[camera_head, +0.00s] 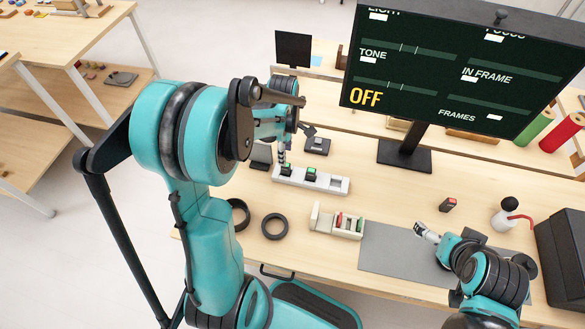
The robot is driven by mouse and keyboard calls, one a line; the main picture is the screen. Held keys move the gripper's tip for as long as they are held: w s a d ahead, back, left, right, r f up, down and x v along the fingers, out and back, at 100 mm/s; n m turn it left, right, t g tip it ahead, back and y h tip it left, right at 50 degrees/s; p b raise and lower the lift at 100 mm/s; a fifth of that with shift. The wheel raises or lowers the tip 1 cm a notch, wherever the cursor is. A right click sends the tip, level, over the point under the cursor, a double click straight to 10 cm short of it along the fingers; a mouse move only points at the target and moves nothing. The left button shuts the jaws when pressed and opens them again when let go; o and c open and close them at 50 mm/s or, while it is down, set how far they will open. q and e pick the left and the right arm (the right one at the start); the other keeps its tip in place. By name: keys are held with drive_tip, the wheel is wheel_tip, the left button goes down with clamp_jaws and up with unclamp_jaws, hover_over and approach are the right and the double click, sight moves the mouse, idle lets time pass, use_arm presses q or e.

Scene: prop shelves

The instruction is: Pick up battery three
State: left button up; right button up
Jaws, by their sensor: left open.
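A white charger strip (325,183) lies on the table with two dark green-topped batteries (311,174) in its left and middle places; the right place looks empty. I cannot read any numbers, so I cannot tell which is battery three. My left gripper (282,161) is open, small and partly hidden by my own arm, over the left end of the strip, close to the left battery (287,169). Whether it touches is unclear. A small beige open box (323,221) holds red and green items. My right gripper (423,230) is over the grey mat; its opening is unclear.
A large monitor (450,65) showing "OFF" stands behind. Black rings (274,226) lie left of the box. A small red-and-black block (448,204), a white bottle with a red spout (503,217) and a black case (565,250) are at right. The grey mat (385,250) is mostly clear.

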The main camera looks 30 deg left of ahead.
sight(286, 167)
use_arm(q)
wheel_tip(286, 167, down, 3)
drive_tip(key=shift+d+r+b, duration=0.1)
drive_tip(key=shift+b, duration=0.4)
drive_tip(key=f, duration=0.1)
drive_tip(key=f+b, duration=0.1)
drive_tip(key=f, duration=0.1)
drive_tip(key=f+b, duration=0.1)
drive_tip(key=shift+s+d+f, duration=0.15)
drive_tip(key=shift+s+f, duration=0.2)
drive_tip(key=shift+r, duration=0.1)
drive_tip(key=shift+c, duration=0.6)
clamp_jaws()
